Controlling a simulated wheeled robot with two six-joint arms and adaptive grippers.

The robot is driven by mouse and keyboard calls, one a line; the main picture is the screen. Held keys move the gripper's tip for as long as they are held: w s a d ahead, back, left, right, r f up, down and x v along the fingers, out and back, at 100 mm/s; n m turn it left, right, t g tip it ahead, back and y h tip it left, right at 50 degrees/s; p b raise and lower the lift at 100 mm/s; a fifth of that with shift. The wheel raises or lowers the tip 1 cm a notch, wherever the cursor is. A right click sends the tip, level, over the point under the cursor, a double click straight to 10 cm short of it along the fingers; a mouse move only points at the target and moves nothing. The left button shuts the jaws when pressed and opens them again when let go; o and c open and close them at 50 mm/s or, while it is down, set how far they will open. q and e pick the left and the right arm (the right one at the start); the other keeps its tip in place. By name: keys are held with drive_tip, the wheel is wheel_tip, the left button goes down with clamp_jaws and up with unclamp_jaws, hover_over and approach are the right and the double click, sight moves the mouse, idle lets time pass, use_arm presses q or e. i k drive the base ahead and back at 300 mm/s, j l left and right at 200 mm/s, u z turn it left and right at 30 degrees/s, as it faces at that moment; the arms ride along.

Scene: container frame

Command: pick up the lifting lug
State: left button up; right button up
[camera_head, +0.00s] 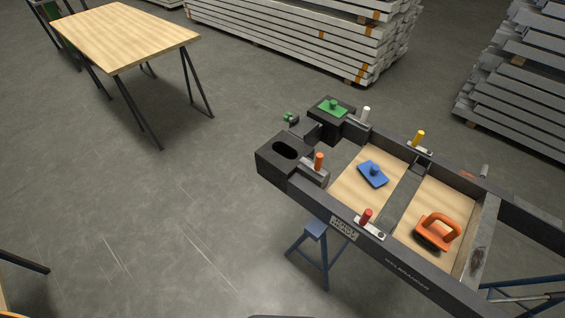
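An orange block with an arched loop handle (437,232), which looks like the lifting lug, rests on the light wooden panel at the right end of the dark container frame (405,268). Its loop stands up and nothing touches it from above. A blue plate with a knob (373,173) lies on the other wooden panel to its left. A green plate with a knob (333,106) sits on the frame's far corner block. Neither of my grippers is in view.
Orange (319,161), red (367,216), yellow (418,139) and white (365,116) pegs stand along the frame's rails. A blue trestle (316,236) supports the frame. A wooden table (125,35) stands at the back left. Stacked beams (290,38) lie behind. The floor left of the frame is clear.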

sight(432, 235)
drive_tip(key=z, duration=1.65)
